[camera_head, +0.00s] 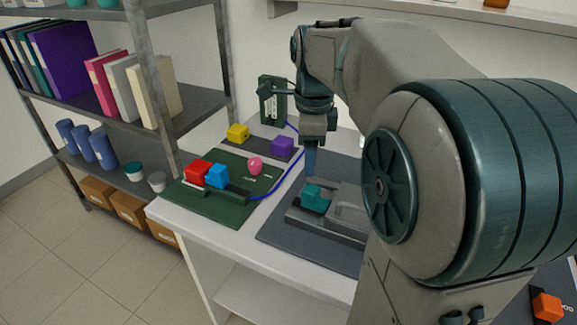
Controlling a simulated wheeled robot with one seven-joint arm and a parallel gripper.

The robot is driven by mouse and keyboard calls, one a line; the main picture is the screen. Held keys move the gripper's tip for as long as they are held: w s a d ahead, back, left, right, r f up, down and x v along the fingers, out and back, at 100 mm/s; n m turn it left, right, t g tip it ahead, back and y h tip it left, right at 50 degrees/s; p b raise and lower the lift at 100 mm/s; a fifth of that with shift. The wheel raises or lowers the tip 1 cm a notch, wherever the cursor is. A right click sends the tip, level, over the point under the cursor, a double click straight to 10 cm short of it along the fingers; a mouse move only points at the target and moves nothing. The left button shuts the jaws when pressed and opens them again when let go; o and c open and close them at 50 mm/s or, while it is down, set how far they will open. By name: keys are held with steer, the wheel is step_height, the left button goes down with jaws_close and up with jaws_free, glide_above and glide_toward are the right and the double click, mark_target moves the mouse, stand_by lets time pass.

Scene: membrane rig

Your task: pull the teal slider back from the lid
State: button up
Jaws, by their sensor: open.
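The teal slider (315,199) is a small block on a grey rig (328,224) with a raised body, set on a dark mat on the white table. My gripper (311,158) points down just above and behind the slider. Its fingers look bluish and end close to the slider's top; I cannot tell whether they touch it. The gripper is open. The lid cannot be clearly made out; the right part of the rig is hidden behind my arm.
A green board (222,208) left of the rig carries a red block (197,172), a blue block (217,176) and a pink ball (255,166). A blue cable runs from it to a dark upright box (272,101). Yellow (238,133) and purple (283,146) blocks stand behind. Shelves stand at left.

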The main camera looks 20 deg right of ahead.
mark_target(311, 189)
steer(key=f+m, duration=0.1)
steer(key=f, duration=0.3)
steer(key=w+d+f+m, duration=0.1)
steer(key=f+m, duration=0.1)
steer(key=f, duration=0.2)
steer(key=w+d+f+m, duration=0.1)
steer(key=f, duration=0.3)
steer(key=shift+w+f+b, duration=0.1)
steer(key=shift+f+b, duration=0.25)
steer(key=shift+f, duration=0.05)
